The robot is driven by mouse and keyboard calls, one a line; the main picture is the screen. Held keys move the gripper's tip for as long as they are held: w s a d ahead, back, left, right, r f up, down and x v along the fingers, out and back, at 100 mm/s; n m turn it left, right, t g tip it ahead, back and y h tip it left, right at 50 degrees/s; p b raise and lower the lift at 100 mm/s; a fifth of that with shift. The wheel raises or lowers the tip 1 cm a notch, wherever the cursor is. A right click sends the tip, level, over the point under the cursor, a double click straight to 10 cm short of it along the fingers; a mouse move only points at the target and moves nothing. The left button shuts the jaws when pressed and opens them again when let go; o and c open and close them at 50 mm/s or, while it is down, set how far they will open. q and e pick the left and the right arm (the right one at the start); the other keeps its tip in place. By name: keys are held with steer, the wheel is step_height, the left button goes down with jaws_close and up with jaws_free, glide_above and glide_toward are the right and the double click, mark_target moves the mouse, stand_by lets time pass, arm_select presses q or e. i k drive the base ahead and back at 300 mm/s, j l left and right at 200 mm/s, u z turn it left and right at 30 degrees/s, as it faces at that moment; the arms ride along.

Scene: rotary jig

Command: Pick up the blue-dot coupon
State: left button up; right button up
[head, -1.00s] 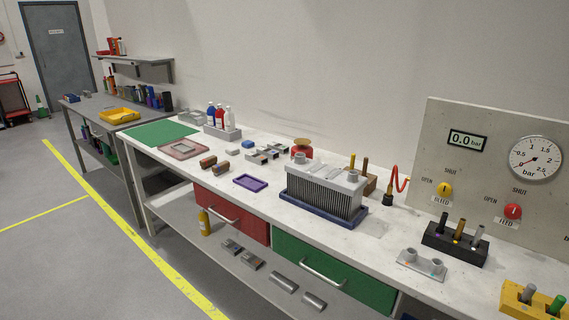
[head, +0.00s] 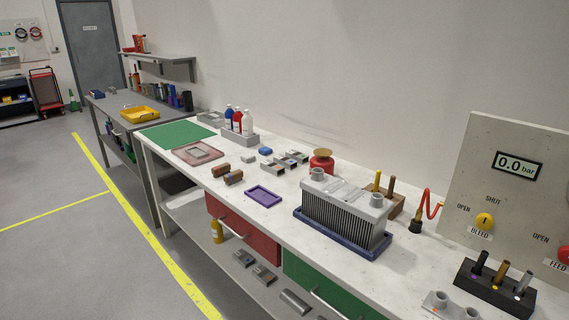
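No coupon with a blue dot can be told apart at this size. Small metal blocks (head: 283,161) lie in a group on the white bench, left of the finned heat exchanger (head: 345,212). A small blue block (head: 265,150) and a small grey block (head: 247,157) lie beside them. Two brownish blocks (head: 233,177) lie nearer the bench's front edge. More small metal pieces (head: 264,274) lie on the lower shelf. Any dots on these pieces are too small to see. Neither of my grippers is in view.
A purple tray (head: 263,197), a pinkish tray (head: 198,153) and a green mat (head: 176,137) lie on the white bench (head: 240,215). Bottles stand in a grey holder (head: 240,138). A gauge panel (head: 510,185) stands at right. The floor (head: 70,250) in front is clear.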

mark_target(287, 162)
steer(key=i+j, duration=0.15)
steer(key=j, duration=0.2)
steer(key=i+j, duration=0.2)
steer(key=i+j+z, duration=0.1)
steer(key=j, duration=0.35)
steer(key=i+j, duration=0.2)
steer(key=j, duration=0.15)
steer(key=i+j, duration=0.15)
steer(key=j, duration=0.2)
